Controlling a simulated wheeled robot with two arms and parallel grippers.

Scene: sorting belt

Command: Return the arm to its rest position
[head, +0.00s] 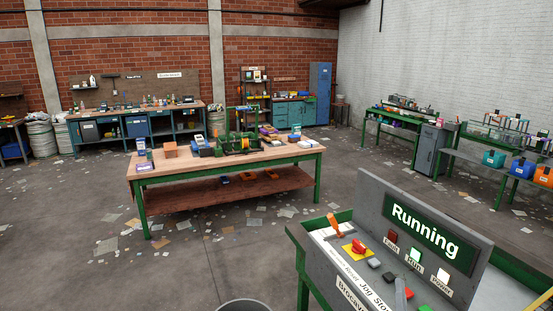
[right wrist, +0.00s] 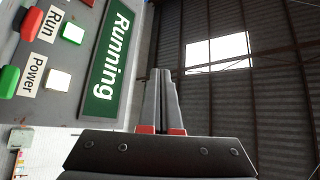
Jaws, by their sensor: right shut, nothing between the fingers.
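My right gripper (right wrist: 161,75) is shut and empty in the right wrist view, its two grey fingers side by side. In the head view a grey finger-like part, likely its tip (head: 400,292), shows at the bottom in front of the control panel. The grey control panel (head: 375,200) carries a green "Running" sign (head: 425,228), which also shows at the left of the right wrist view (right wrist: 108,65). The "Run" and "Power" lamps look lit; the "Fault" lamp looks dark red. My left gripper is not in view.
The panel has a red knob on a yellow plate (head: 355,248) and an orange lever (head: 334,225). A wooden workbench (head: 190,200) with green legs stands mid-room. A round bin rim (head: 243,306) is at the bottom edge. Paper-littered floor is open between.

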